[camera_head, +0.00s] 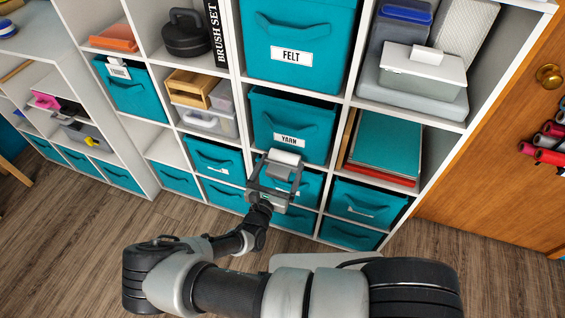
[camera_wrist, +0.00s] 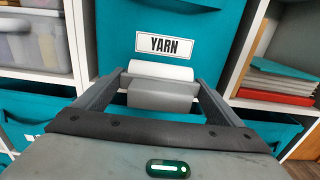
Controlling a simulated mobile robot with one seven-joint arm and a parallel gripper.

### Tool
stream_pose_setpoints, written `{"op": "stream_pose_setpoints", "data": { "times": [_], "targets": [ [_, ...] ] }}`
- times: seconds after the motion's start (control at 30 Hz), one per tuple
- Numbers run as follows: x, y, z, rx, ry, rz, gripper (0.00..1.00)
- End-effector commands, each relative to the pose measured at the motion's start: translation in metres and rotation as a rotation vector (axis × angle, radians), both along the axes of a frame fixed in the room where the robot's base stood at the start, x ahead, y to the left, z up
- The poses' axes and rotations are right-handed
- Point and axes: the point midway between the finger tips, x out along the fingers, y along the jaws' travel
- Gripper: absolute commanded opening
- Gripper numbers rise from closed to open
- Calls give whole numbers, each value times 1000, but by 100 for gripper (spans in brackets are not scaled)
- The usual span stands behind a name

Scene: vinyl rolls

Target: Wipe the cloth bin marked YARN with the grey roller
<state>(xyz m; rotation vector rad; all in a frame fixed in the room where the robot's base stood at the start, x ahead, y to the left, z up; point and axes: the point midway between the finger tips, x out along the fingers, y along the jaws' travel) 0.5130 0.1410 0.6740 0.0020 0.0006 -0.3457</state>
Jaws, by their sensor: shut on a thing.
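The teal cloth bin marked YARN (camera_head: 291,121) sits in a white shelf cubby below the FELT bin. Its label also shows in the wrist view (camera_wrist: 164,44). My gripper (camera_head: 277,174) is in front of the shelf, just below the YARN label. It is shut on a grey block with a pale cylinder on its far side, the grey roller (camera_wrist: 160,92). The pale cylinder is just below the label in the wrist view. I cannot tell whether it touches the bin. The bin's lower front is partly hidden by the roller.
The FELT bin (camera_head: 297,45) is above. More teal bins (camera_head: 364,201) fill the lower cubbies. White shelf dividers edge each cubby. Wooden floor (camera_head: 70,245) is open at left.

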Motion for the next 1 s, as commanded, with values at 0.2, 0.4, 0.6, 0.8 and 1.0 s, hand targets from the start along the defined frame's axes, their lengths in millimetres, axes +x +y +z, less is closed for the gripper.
{"op": "stream_pose_setpoints", "data": {
  "times": [0.2,0.4,0.6,0.8,1.0],
  "targets": [
    [-17,6,1,0,-1,0,50],
    [-32,11,1,0,-1,-1,50],
    [-45,16,1,0,-1,0,50],
    [-49,17,0,0,-1,-1,50],
    [-49,17,0,0,-1,-1,50]
  ]
}}
